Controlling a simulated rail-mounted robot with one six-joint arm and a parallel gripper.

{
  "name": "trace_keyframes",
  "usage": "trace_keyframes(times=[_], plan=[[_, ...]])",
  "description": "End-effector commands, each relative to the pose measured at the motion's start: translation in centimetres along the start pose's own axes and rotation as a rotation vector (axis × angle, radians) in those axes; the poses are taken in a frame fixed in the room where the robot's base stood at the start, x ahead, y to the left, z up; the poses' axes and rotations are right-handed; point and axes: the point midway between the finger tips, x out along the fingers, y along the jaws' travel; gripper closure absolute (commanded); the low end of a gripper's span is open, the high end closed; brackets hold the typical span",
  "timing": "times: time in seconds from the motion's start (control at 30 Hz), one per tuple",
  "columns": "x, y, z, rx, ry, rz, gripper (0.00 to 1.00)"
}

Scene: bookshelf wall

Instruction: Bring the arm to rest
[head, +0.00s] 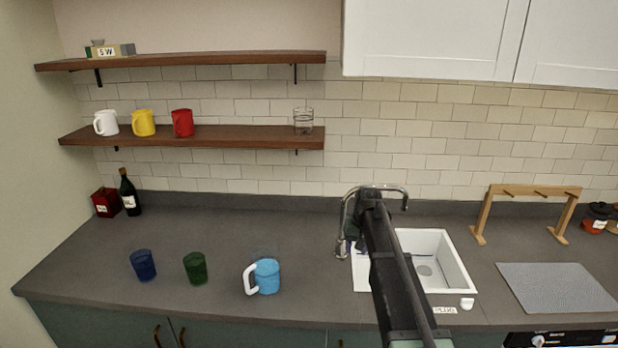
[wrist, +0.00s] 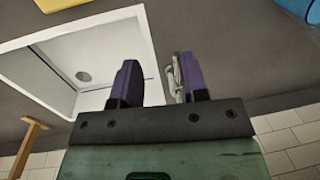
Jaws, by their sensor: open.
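My arm (head: 395,262) reaches from the front edge of the counter up over the left part of the sink. In the wrist view my gripper (wrist: 157,82) is open, with its two purple fingers apart and nothing between them that it holds. The fingers are over the left side of the sink, close to the tap (wrist: 174,76). In the head view the arm hides most of the gripper, and I cannot tell whether a finger touches the tap.
The white sink (head: 446,262) and tap (head: 381,188) are beside the arm. A light-blue mug (head: 265,276), green cup (head: 195,267) and blue cup (head: 143,265) stand left. A wooden rack (head: 536,190) and grey mat (head: 556,288) are right. Shelves (head: 230,136) hold mugs and a glass.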

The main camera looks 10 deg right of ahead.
Motion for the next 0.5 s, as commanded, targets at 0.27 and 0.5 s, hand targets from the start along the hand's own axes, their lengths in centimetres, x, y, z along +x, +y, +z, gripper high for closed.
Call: trace_keyframes(times=[0.27, 0.5], plan=[[3.4, -0.8, 26.1, -0.099, -0.009, 0.111, 0.6], [4.8, -1.7, 31.1, -0.146, -0.011, 0.126, 0.6]])
